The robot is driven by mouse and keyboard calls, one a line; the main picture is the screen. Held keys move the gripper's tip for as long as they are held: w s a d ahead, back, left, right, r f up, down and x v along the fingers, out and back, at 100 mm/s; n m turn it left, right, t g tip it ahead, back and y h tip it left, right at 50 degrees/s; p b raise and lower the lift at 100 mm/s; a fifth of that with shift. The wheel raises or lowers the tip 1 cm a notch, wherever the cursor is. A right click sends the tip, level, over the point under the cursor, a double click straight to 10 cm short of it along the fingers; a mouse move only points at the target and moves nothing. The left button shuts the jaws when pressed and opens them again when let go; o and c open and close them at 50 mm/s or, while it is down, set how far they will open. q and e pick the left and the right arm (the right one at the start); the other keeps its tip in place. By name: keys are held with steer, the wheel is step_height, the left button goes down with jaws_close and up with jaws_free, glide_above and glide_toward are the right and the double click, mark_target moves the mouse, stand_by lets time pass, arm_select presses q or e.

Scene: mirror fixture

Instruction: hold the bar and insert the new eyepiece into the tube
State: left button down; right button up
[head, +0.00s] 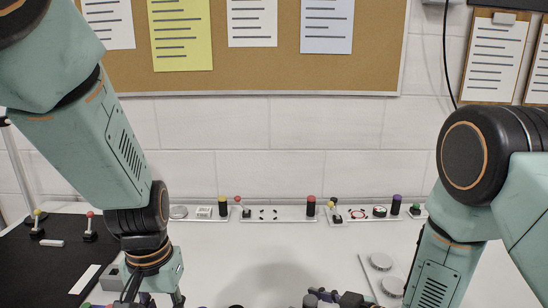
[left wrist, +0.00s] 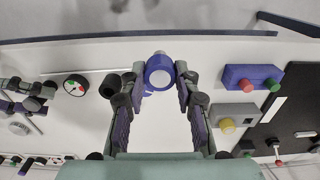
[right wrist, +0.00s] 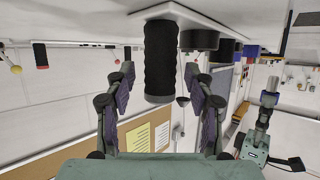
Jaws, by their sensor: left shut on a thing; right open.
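In the left wrist view my left gripper (left wrist: 160,82) is shut on a blue round piece (left wrist: 158,78) with a pale cap, apparently the bar seen end-on. In the head view my left gripper (head: 150,302) is at the bottom edge and its fingertips are cut off. My right gripper (right wrist: 160,98) is open. A black ribbed cylinder (right wrist: 160,55), perhaps the new eyepiece, stands between and beyond its fingers, with gaps either side. A shorter black cylinder (right wrist: 199,41) stands behind it. A black cylinder (left wrist: 110,85) lies left of my left gripper. I cannot tell which is the tube.
A panel strip with switches (head: 280,214) runs along the wall. The white table (head: 300,245) is clear behind.

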steer(key=v, duration=1.2)
